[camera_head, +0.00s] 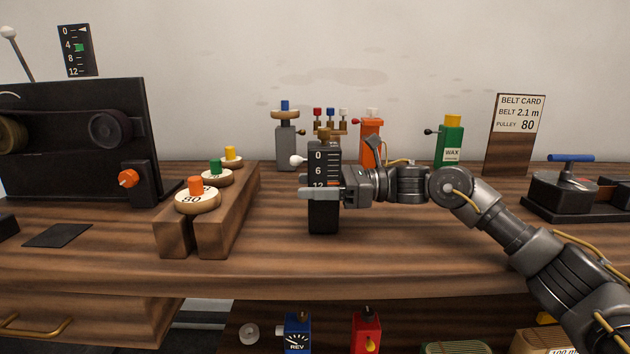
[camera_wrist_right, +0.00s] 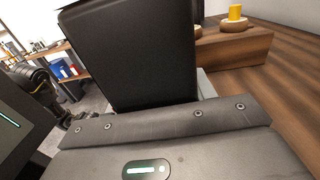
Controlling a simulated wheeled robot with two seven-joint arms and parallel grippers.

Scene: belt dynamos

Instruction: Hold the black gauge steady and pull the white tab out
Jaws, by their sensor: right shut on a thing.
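The black gauge (camera_head: 323,218) stands upright near the middle of the table, with a white scale marked 0, 6 and 12 on its face. A white, rounded tab (camera_head: 296,160) sticks out from its upper left side. My right gripper (camera_head: 322,194) is shut on the gauge from the right, across its lower half, and a finger covers part of the front. In the right wrist view, a large black body (camera_wrist_right: 135,55), seemingly the gauge, fills the space by the gripper. My left gripper is not in view.
A wooden block (camera_head: 175,236) with several capped discs stands to the left. Behind the gauge are a grey bottle (camera_head: 286,148), an orange one (camera_head: 371,148) and a green wax container (camera_head: 450,143). The table front (camera_head: 300,270) is clear.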

